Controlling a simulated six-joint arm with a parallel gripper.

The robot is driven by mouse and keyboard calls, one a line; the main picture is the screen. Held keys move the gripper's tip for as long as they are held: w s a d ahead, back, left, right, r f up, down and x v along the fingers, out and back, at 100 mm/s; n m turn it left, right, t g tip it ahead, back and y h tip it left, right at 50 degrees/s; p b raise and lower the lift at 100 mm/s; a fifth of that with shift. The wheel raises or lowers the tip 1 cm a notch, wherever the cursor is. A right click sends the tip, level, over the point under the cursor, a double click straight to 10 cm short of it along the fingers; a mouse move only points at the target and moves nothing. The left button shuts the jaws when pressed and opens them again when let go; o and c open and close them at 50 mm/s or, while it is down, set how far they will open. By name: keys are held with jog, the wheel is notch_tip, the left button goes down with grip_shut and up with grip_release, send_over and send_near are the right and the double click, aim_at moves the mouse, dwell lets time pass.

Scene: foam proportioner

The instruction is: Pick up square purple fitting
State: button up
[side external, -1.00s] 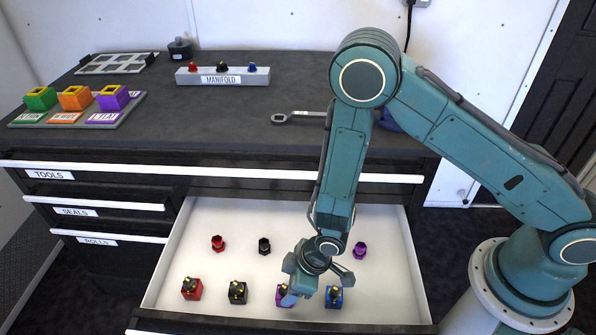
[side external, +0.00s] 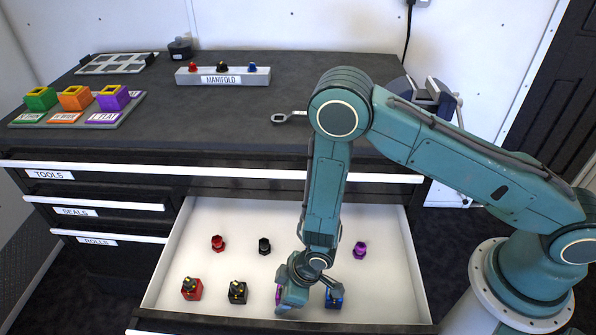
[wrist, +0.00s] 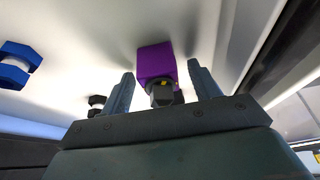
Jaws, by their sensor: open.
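The gripper is open and empty, and I see no contact. In the side view my gripper (side external: 294,296) is low in the open drawer. It hides most of the purple fitting (side external: 278,293), leaving a sliver at its left. The rounder purple fitting (side external: 360,250) stands apart in the back row.
The drawer (side external: 222,212) also holds a square blue fitting (side external: 335,299) close to the right, a square black one (side external: 237,292), a square red one (side external: 191,288), and round red (side external: 217,242) and black (side external: 264,246) ones behind.

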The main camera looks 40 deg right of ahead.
jog(key=c, duration=1.2)
jog(key=shift+r, duration=0.2)
notch_tip(320, 180, up, 20)
jog(key=shift+f, duration=0.2)
dwell(0.8)
